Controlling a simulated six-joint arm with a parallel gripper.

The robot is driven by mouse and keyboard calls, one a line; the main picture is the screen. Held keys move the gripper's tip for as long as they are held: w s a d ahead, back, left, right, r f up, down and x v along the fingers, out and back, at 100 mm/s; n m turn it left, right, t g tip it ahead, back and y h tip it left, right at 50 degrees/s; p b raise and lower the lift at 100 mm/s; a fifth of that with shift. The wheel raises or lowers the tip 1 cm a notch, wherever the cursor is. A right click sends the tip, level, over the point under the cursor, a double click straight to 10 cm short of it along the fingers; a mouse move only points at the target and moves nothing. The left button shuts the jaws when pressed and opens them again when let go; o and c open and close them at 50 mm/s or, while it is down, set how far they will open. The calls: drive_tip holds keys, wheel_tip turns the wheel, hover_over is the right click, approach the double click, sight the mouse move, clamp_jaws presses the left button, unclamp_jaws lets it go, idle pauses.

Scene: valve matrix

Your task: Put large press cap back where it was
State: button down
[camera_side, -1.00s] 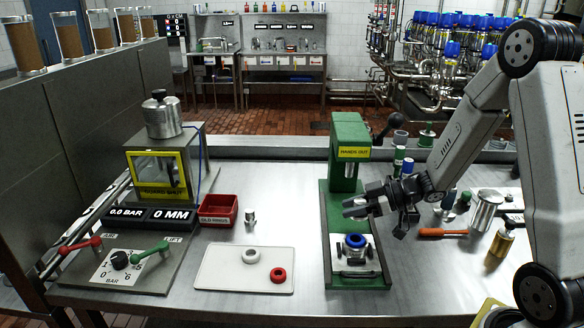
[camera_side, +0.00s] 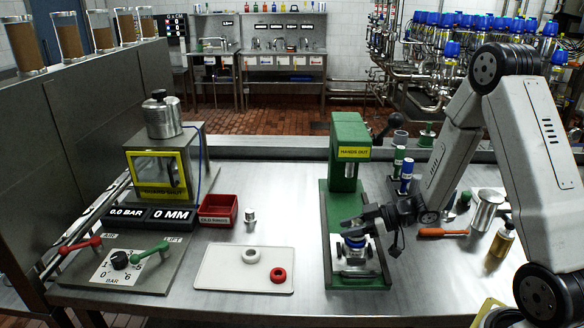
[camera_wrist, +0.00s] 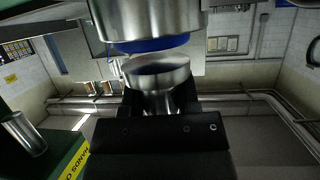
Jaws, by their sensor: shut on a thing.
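My gripper (camera_side: 352,223) is shut on the large press cap, low over the front of the green press. In the wrist view the cap (camera_wrist: 158,78) is a silver cup shape with a narrower stem on the gripper side. Close to its open side is a shiny metal body (camera_wrist: 150,18) with a blue ring (camera_wrist: 150,45) on its rim. The blue ring (camera_side: 355,242) also shows in the side view, directly under my gripper on the press's fixture. The cap's rim looks very near the ring; I cannot tell whether they touch. My gripper hides most of the cap in the side view.
The green press column (camera_side: 348,150) with a "HANDS OUT" sign stands close behind. A white tray (camera_side: 222,284) with a white ring and a red ring lies to the left. Several bottles, a metal cylinder (camera_side: 487,210) and an orange-handled tool (camera_side: 440,232) are on the right.

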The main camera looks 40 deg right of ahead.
drive_tip(key=shift+f, duration=0.35)
drive_tip(key=shift+f, duration=0.15)
drive_tip(key=shift+c, duration=1.7)
unclamp_jaws()
drive_tip(key=shift+v, duration=3.85)
drive_tip(key=shift+o, duration=0.4)
